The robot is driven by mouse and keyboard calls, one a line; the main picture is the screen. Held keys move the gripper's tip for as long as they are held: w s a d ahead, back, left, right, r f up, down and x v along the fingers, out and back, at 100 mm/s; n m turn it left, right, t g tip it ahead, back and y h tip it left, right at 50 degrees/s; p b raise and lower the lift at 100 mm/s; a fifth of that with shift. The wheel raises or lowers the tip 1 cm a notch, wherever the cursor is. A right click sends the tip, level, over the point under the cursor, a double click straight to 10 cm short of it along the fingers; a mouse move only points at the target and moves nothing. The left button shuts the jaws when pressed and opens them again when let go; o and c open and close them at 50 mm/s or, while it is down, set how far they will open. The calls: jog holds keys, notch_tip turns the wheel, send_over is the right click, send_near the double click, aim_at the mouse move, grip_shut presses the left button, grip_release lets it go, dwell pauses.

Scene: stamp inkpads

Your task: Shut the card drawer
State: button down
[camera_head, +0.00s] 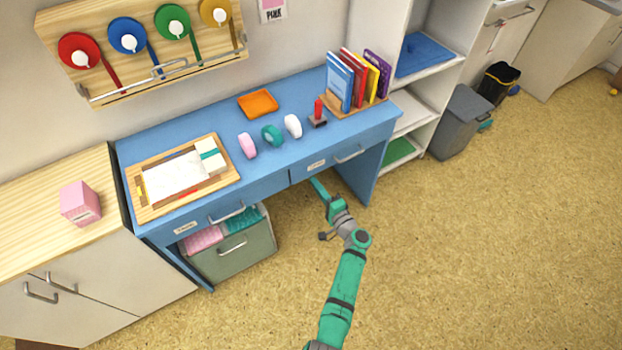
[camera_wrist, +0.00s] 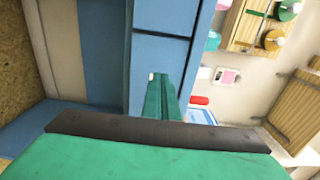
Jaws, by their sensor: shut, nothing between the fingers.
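The blue desk (camera_head: 215,105) has two drawers in its front. The left drawer (camera_head: 268,189) and the right drawer (camera_head: 328,165) each have a pale label and a metal handle. The labels are too small to read, so I cannot tell which is the card drawer. Both fronts look flush or nearly flush; a small gap would not show. My gripper (camera_head: 314,182) is shut and empty, close to the desk front near the seam between the drawers. In the wrist view its fingers (camera_wrist: 160,80) point at the blue front; I cannot tell whether they touch.
Pink, teal and white tape rolls, a red-handled stamp (camera_head: 318,113), an orange tray (camera_head: 258,103) and a wooden tray (camera_head: 140,207) lie on the desk. A fabric bin (camera_head: 235,258) stands underneath. A white shelf (camera_head: 411,121) is at right. The floor in front is clear.

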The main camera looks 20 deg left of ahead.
jog(key=v, duration=0.9)
jog(key=shift+s+d, duration=0.1)
jog(key=shift+s, duration=0.05)
jog(key=s+d+f+h, duration=0.35)
jog(key=s+f, duration=0.25)
jog(key=s, duration=0.3)
jog(key=s+d+f+h, duration=0.2)
jog(key=s+f+h, duration=0.2)
jog(key=s+f, duration=0.4)
jog(key=s+d+r+n+h, duration=0.1)
jog(key=s+d+r+h, duration=0.2)
jog(key=s, duration=0.6)
jog(key=s+d+r+n+t+h, duration=0.25)
jog(key=s+d+r, duration=0.35)
jog(key=s+r, duration=0.4)
jog(key=s+r+n+t, duration=0.1)
jog(key=s+r+n, duration=0.1)
jog(key=r, duration=0.6)
jog(key=s+r+n+t+h, duration=0.1)
jog(key=s+r, duration=0.3)
jog(key=r, duration=0.5)
jog(key=shift+a+r+n, duration=0.25)
jog(key=shift+a+n, duration=0.1)
jog(key=shift+n, duration=0.2)
